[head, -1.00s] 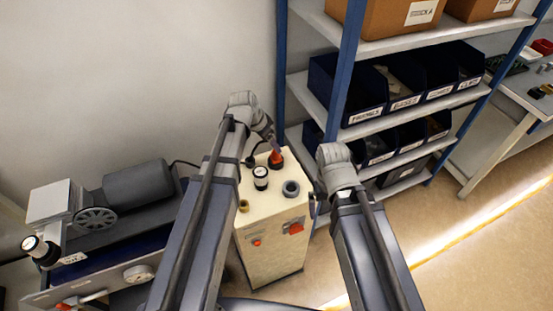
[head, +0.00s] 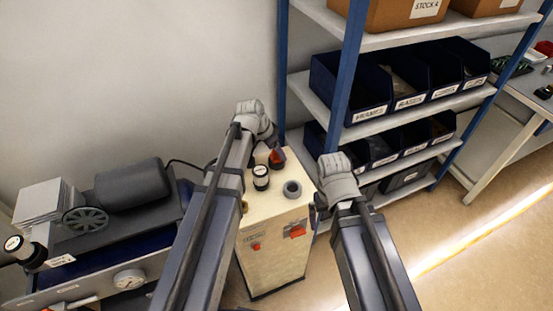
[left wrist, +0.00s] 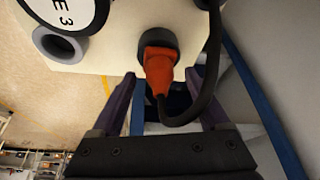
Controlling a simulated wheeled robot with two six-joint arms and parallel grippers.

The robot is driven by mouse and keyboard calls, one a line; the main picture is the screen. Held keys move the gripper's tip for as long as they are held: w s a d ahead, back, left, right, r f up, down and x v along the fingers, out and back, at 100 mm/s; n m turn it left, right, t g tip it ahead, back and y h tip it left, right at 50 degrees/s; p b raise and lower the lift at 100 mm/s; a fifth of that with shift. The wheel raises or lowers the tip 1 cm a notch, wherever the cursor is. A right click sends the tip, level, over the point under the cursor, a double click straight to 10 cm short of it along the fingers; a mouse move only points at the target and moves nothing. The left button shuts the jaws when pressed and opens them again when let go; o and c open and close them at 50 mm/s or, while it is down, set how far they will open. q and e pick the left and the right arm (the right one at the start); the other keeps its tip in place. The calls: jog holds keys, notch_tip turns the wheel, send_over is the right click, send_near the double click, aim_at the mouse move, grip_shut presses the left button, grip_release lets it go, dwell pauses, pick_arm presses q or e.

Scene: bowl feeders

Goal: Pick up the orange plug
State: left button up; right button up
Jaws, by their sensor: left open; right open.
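The orange plug (head: 277,157) sits in a black round socket on top of the cream cabinet (head: 273,207). In the left wrist view the plug (left wrist: 160,72) shows large, with its black cable (left wrist: 190,112) looping down to the right. My left gripper (left wrist: 162,77) is open there, one finger to each side of the plug in the picture; I see no contact. In the head view the left wrist hides its fingers and part of the plug. My right gripper (head: 322,200) is open at the cabinet's right edge, its fingers small and partly hidden.
A shelf with dark blue bins (head: 350,95) stands behind to the right. A motor bench (head: 120,230) is at the left. Floor is clear at the lower right.

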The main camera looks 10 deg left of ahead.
pick_arm(q)
jog(key=shift+c, duration=0.2)
grip_shut()
dwell(0.3)
